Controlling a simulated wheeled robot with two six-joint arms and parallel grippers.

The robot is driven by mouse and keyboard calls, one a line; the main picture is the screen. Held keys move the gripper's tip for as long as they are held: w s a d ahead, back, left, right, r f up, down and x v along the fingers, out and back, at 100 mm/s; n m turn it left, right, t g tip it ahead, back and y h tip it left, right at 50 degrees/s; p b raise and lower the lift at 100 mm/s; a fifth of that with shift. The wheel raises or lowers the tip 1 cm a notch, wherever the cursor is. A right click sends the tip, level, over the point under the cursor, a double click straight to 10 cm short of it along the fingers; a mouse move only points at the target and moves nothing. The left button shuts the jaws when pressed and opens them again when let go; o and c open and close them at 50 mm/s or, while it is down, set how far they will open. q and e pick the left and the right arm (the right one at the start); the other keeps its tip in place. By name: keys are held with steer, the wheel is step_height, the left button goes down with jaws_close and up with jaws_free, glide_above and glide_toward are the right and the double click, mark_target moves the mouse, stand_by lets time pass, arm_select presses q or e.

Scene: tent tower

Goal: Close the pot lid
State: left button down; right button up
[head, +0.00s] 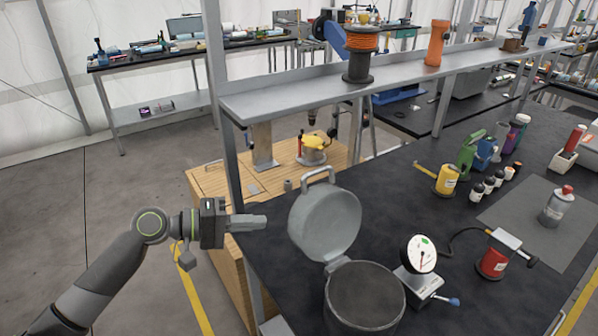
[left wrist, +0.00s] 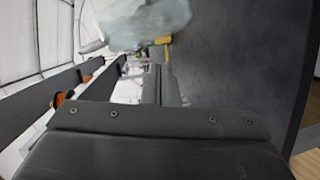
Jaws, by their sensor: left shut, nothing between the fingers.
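A dark grey pot (head: 364,300) stands at the front edge of the black table. Its lid (head: 326,224) is hinged at the pot's back rim and stands open, tilted up, with a loop handle (head: 318,177) on its upper edge. My left gripper (head: 264,222) is shut and empty, just left of the lid and apart from it in the head view. In the left wrist view the shut fingers (left wrist: 160,85) point toward a blurred pale shape at the top, which looks like the lid (left wrist: 145,22). My right gripper is not in view.
A dial gauge (head: 421,254) stands close to the right of the pot, with a red canister (head: 493,258) beyond it. A raised shelf (head: 300,95) with an orange spool (head: 360,45) runs behind. Bottles stand at the back right. The floor left of the table is clear.

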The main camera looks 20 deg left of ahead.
arm_select(q)
steer(key=w+a+r+n+t+h, duration=0.1)
steer(key=w+a+r+n+t, duration=0.2)
steer(key=r, duration=0.6)
steer(key=w+d+p, duration=0.4)
steer(key=d+p, duration=0.3)
steer(key=d, duration=0.3)
steer(key=shift+w+d+r+g+p, duration=0.25)
steer(key=shift+w+r+g+p, duration=0.05)
steer(key=shift+w+g, duration=0.1)
steer(key=shift+s+r, duration=0.1)
